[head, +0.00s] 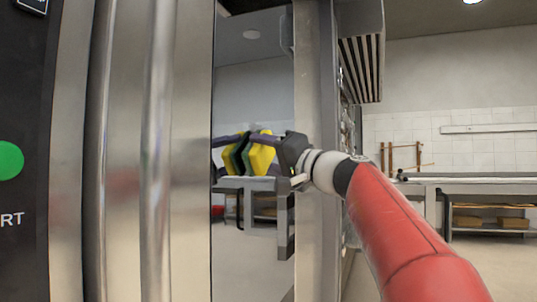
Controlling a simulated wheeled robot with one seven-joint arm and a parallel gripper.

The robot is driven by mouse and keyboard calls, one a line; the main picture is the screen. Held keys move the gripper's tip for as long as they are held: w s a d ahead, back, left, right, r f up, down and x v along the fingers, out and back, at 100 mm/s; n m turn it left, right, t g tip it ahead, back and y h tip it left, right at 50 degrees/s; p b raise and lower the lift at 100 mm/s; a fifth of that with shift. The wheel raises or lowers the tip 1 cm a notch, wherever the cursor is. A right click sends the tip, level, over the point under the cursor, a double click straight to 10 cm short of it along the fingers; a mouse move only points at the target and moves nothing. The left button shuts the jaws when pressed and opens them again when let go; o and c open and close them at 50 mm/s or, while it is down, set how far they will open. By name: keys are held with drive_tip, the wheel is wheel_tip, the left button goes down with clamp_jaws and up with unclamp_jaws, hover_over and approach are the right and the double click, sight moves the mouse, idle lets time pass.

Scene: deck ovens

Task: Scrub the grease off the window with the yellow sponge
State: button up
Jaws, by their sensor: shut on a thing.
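The yellow sponge (263,153) is held upright in my gripper (271,150), at the middle height of the window. Its green side faces left, toward the glass. The window (253,95) is a tall, mirror-like pane between steel frame parts, seen at a steep angle. A reflection of the sponge and gripper shows in it just left of the real ones. The sponge is at or very near the glass; I cannot tell whether it touches. My gripper is shut on the sponge, and its fingers are partly hidden. I cannot make out any grease on the pane.
A steel frame post (317,230) stands right of the window, close to my wrist. A vented hood (361,68) juts out above. A control panel with a green button (8,160) is at far left. A bench (490,188) stands at back right.

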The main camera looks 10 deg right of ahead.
drive_tip(key=shift+w+a, duration=0.2)
drive_tip(key=shift+a, duration=0.1)
drive_tip(key=shift+w+d, duration=0.1)
